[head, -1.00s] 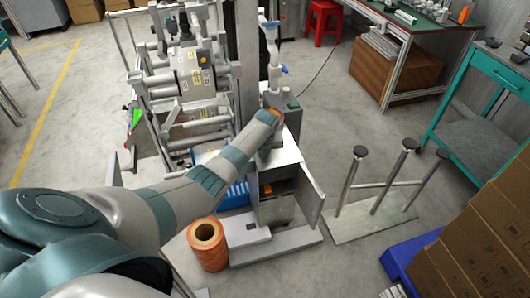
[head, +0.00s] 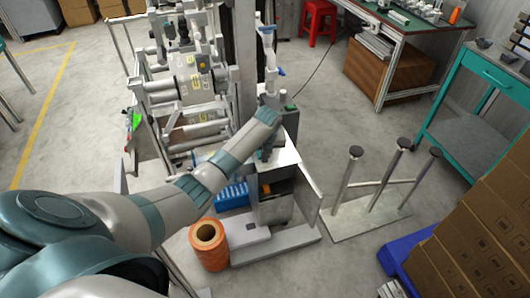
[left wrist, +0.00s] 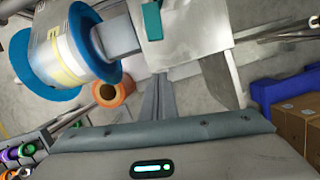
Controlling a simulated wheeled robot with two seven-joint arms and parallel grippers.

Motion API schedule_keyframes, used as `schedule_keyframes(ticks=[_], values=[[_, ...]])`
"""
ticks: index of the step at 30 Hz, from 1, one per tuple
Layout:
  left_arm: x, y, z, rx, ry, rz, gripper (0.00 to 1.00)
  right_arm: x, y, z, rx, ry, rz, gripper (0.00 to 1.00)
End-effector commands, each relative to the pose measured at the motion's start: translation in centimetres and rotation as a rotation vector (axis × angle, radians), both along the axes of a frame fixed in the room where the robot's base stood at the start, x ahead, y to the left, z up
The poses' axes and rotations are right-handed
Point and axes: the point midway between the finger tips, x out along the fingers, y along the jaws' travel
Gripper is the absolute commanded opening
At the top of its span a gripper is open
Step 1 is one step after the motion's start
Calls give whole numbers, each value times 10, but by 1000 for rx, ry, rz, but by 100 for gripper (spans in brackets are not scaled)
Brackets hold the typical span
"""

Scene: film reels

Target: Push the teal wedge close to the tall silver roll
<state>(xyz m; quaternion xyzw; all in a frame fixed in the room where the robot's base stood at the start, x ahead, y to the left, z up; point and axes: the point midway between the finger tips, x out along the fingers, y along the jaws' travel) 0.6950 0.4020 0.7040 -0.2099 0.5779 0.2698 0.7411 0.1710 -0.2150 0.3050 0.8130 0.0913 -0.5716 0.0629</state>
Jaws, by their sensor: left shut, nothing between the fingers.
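The teal wedge (left wrist: 152,20) is a small block on a pale flat top (left wrist: 185,35) at the upper middle of the left wrist view. In the head view I cannot make it out, and my arm covers part of that top (head: 289,152). A large silver-white roll with blue end flanges (left wrist: 62,52) fills the upper left of the wrist view. I cannot tell whether it is the tall silver roll. My left gripper (head: 268,152) is over the top in the head view. Its grey fingers (left wrist: 161,95) are shut and empty, pointing towards the wedge, apart from it. My right gripper is out of view.
An orange roll (head: 208,246) stands on the floor beside the cabinet. A stand with upright posts (head: 368,222) is to the right, near cardboard boxes (head: 480,235). A machine frame (head: 185,90) stands behind and left of my arm.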

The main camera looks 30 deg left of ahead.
Motion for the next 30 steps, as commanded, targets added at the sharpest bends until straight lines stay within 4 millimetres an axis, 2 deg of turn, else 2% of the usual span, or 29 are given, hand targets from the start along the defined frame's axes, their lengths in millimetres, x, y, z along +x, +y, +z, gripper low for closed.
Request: schedule_keyframes(ticks=[3,9,19,20,24,26,30], values=[[-3,-2,15,0,-1,-1,0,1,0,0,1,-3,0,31],[-6,-5,30,1,-1,-1,0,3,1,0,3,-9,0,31],[-7,-5,32,0,1,0,0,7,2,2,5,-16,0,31],[-7,-5,32,-1,1,0,2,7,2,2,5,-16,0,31],[-6,-6,30,0,-4,8,36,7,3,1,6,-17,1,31],[-6,-7,28,-1,-11,20,48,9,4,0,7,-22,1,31],[-3,-13,19,-4,-51,82,48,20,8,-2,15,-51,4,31]])
